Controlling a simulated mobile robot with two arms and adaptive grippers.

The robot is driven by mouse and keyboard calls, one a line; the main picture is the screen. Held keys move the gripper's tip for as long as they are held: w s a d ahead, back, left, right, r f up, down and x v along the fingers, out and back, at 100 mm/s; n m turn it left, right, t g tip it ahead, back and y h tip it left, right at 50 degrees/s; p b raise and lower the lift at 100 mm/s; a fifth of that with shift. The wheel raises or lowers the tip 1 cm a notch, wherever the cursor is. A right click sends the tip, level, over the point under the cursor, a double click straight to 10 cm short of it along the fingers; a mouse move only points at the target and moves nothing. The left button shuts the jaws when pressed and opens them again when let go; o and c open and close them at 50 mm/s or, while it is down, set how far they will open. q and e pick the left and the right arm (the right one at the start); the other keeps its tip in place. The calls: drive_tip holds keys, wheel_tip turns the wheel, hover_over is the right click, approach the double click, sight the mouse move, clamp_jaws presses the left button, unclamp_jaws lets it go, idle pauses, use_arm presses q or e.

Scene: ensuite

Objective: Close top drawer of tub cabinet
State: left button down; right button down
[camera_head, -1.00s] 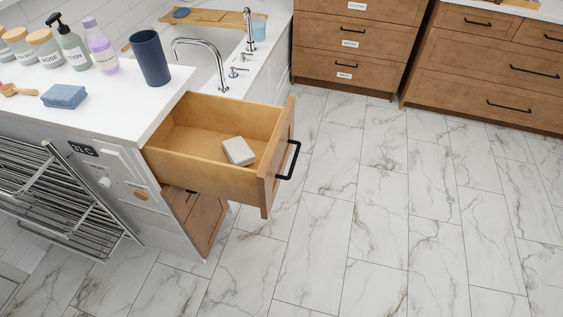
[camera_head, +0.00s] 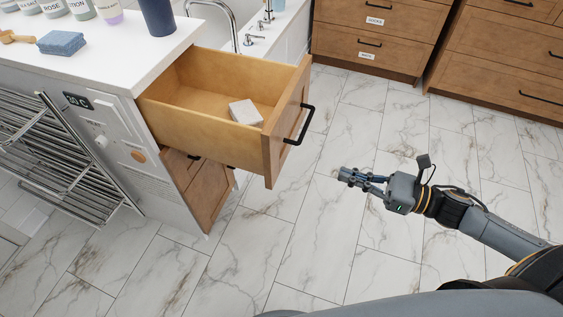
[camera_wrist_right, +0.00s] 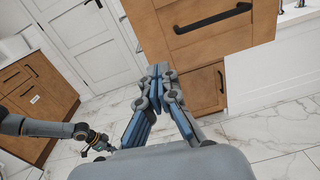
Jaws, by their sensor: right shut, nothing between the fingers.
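The top drawer (camera_head: 200,127) of the tub cabinet (camera_head: 120,118) is pulled far out, over the floor. Its wooden front carries a black bar handle (camera_head: 302,126), and a pale block (camera_head: 246,111) lies inside. My right gripper (camera_head: 343,174) is shut and empty, to the right of the drawer front and apart from it. In the right wrist view the gripper (camera_wrist_right: 158,72) points toward the cabinet, with the drawer front (camera_wrist_right: 200,38) and its handle (camera_wrist_right: 213,18) above and beyond the fingertips. My left gripper is not seen in the head view.
A lower cabinet front (camera_head: 205,192) sits beneath the drawer. A metal towel rack (camera_head: 60,160) stands at the left. Bottles, a dark blue cup (camera_head: 158,16) and a blue sponge (camera_head: 61,43) are on the white countertop. The marble floor (camera_head: 300,230) is clear.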

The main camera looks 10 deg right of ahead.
drive_tip(key=n, duration=0.1)
approach(276, 156)
drive_tip(key=shift+y, duration=0.3)
drive_tip(key=x, duration=0.6)
drive_tip(key=shift+w+d+f, duration=0.1)
drive_tip(key=shift+d, duration=0.05)
drive_tip(key=shift+w+a, duration=0.25)
drive_tip(key=shift+a, duration=0.2)
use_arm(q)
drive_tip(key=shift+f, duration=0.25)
use_arm(e)
drive_tip(key=shift+f, duration=0.1)
drive_tip(key=shift+w+a, duration=0.1)
drive_tip(key=shift+a, duration=0.05)
